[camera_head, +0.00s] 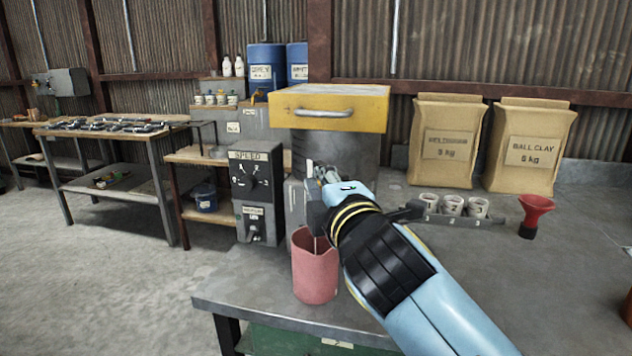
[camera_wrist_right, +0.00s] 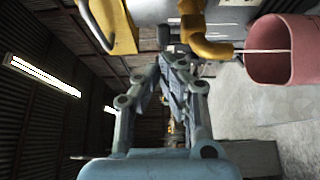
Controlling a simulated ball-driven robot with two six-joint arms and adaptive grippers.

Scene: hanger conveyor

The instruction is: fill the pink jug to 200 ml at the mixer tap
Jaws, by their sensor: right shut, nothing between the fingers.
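The pink jug (camera_head: 315,272) stands upright on the grey bench, below the mixer (camera_head: 345,146) with its yellow lid. In the right wrist view the jug (camera_wrist_right: 285,62) lies at the right, turned sideways by the camera. The yellow tap (camera_wrist_right: 207,42) points its spout at the jug's mouth, and a thin pale stream runs from spout into jug. The level inside is hidden. My right gripper (camera_head: 318,178) is shut and empty beside the tap; its fingers (camera_wrist_right: 174,62) show close to the tap. My left gripper is not in view.
A speed control box (camera_head: 257,190) stands left of the jug. Small white cups (camera_head: 452,205) sit in a rack at the right, with a red funnel (camera_head: 534,214) beyond. Two clay bags (camera_head: 530,146) stand at the back. The bench's right front is clear apart from my arm.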

